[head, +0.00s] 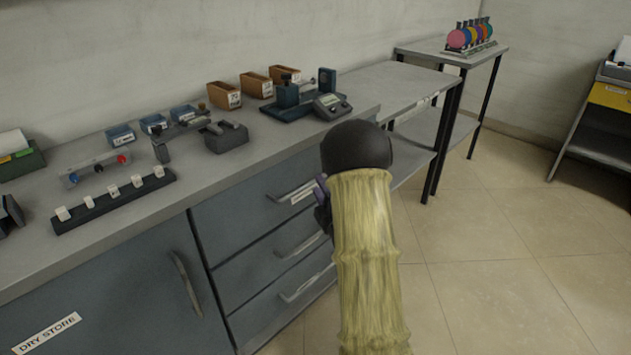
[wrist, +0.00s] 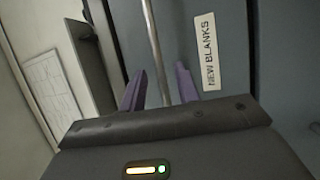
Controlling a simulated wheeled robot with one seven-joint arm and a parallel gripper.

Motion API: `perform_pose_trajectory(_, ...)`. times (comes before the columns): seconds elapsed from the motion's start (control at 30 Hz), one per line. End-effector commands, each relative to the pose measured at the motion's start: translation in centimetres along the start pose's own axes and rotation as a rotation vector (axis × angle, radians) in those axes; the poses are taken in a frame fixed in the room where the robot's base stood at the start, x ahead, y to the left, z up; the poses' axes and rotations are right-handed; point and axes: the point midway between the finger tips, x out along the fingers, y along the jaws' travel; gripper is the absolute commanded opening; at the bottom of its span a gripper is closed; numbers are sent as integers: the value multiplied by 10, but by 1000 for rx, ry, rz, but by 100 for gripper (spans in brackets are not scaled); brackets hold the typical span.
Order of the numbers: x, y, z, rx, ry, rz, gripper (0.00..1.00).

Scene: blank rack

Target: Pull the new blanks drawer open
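The new blanks drawer is a blue-grey front with a white "NEW BLANKS" label (wrist: 207,52), seen close in the wrist view. Its metal bar handle (wrist: 155,45) runs between the two purple fingers of my gripper (wrist: 161,87). The fingers are apart, one on each side of the bar, with a gap visible on both sides. I cannot tell how deep the bar sits between them. In the head view my gripper (head: 322,203) is by the right end of the drawer stack, mostly hidden behind my arm. The top drawer's handle (head: 290,192) shows there; that drawer looks closed.
Two more drawer handles, middle (head: 298,247) and bottom (head: 303,285), lie below. A dry store door (head: 120,290) is at left. The worktop (head: 250,165) above carries bins, racks and instruments. The tiled floor (head: 500,270) at right is clear.

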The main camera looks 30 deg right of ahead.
Motion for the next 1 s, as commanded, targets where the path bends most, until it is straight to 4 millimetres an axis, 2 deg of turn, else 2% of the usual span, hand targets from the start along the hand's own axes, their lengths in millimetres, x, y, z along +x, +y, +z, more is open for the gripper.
perform_pose_trajectory(0.1, 20, 0, 0, 0, 1, 3, 32)
perform_pose_trajectory(0.2, 31, 0, 0, 0, 1, 2, 32)
perform_pose_trajectory(0.57, 37, 0, 0, 1, 0, 0, 32)
perform_pose_trajectory(0.73, 37, 0, 0, 1, 0, 0, 0)
perform_pose_trajectory(1.0, 37, 0, 0, 1, 0, 0, 0)
